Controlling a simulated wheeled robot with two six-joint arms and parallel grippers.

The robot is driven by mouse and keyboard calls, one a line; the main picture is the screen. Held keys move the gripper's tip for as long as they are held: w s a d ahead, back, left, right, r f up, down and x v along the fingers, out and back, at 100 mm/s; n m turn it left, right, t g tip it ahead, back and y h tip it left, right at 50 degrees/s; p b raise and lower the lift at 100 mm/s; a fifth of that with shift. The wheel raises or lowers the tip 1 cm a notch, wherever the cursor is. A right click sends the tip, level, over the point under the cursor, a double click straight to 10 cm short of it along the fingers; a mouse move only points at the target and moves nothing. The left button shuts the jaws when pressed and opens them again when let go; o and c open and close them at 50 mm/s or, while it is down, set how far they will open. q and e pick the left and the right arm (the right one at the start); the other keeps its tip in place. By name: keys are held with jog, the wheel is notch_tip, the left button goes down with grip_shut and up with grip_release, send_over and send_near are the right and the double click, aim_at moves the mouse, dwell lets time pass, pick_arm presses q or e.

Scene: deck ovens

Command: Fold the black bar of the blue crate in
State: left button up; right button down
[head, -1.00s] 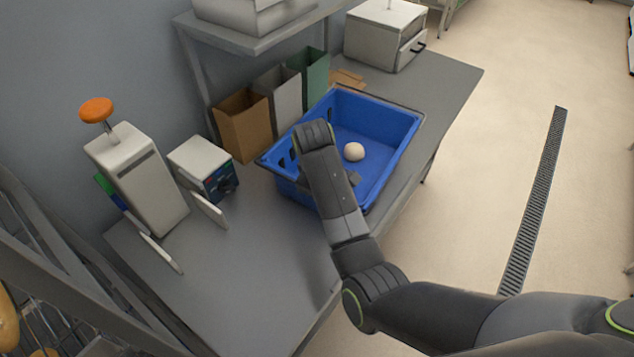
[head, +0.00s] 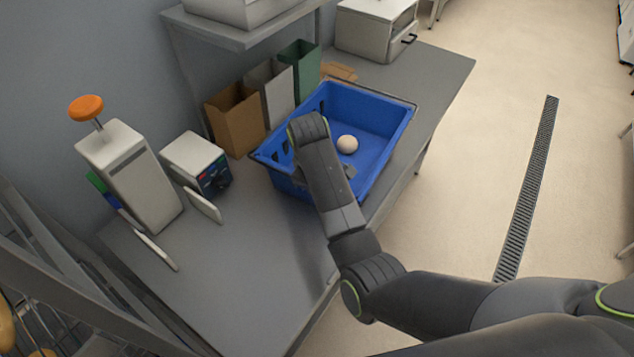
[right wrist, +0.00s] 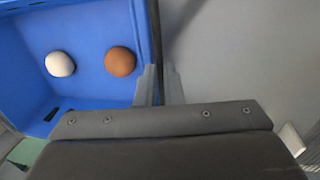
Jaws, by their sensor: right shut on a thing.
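The blue crate (head: 375,165) stands on the grey table, and its inside also shows at the left of the right wrist view (right wrist: 95,20). A black bar (right wrist: 155,30) runs along the crate's edge in the right wrist view. My right gripper (right wrist: 159,72) is shut on this bar, one finger on each side of it. In the head view my right arm reaches over the crate's near side and hides most of the gripper and the held bar. My left gripper is in neither view.
A pale ball (head: 347,144) and a brown ball (right wrist: 120,61) lie in the crate. Brown (head: 237,120), grey and green bins stand behind it. A white box (head: 195,160) and a dispenser with an orange knob (head: 130,175) are left.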

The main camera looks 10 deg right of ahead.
jog(key=r+g+y, duration=0.1)
jog(key=w+d+r+g+y, duration=0.1)
jog(key=shift+w+d+g, duration=0.15)
jog(key=shift+w+g, duration=0.15)
jog(key=shift+g, duration=0.1)
jog(key=shift+w+d+r+g+y, duration=0.15)
jog(key=shift+w+d+g+y, duration=0.15)
jog(key=shift+g+y, duration=0.3)
jog(key=shift+w+d+r+g+y, duration=0.15)
jog(key=shift+w+d+g+y, duration=0.1)
jog(key=shift+g+y, duration=0.35)
jog(key=c, duration=1.5)
grip_release()
jog(key=shift+w, duration=0.1)
jog(key=shift+c, duration=0.2)
